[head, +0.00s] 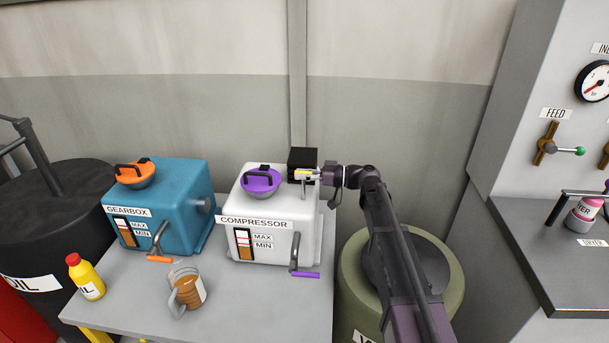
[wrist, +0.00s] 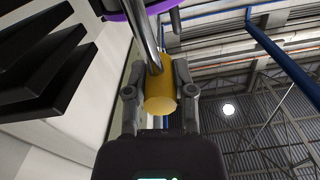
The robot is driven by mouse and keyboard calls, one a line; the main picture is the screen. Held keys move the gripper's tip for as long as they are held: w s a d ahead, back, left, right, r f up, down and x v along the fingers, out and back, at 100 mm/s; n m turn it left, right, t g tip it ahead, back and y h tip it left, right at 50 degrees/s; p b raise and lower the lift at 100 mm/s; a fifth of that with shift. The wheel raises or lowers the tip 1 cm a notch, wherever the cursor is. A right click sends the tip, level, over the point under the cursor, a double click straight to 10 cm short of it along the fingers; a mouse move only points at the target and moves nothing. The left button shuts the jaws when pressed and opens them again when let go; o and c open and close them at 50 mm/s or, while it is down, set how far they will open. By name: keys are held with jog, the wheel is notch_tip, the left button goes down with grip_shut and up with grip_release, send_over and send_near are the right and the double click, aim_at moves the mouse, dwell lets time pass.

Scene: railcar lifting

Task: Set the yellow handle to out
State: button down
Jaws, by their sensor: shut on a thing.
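The yellow handle (head: 302,172) is at the right rear of the white compressor box (head: 268,205), in front of a small black box (head: 303,157). In the wrist view the yellow handle (wrist: 160,92) is a short cylinder on the end of a bare metal rod (wrist: 148,38). My gripper (head: 309,174) reaches in from the right and is shut on the yellow handle. In the wrist view my gripper's fingers (wrist: 158,98) lie on both sides of it. No in or out marking is readable, and where the rod is fixed is hidden.
The compressor has a purple cap (head: 261,179) and a purple-ended crank (head: 305,274). A blue gearbox (head: 158,205), a yellow oil bottle (head: 86,277) and a jug (head: 186,290) share the table (head: 235,310). A green drum (head: 355,278) stands below my arm.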

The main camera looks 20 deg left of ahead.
jog(key=shift+r+p, duration=1.6)
jog(key=shift+r, duration=0.35)
jog(key=shift+w+a, duration=0.1)
jog(key=shift+w, duration=0.05)
jog(key=shift+c, duration=2.2)
grip_release()
jog(key=shift+r, duration=0.1)
jog(key=shift+d, duration=0.3)
jog(key=v, duration=1.1)
jog(key=shift+d, duration=0.25)
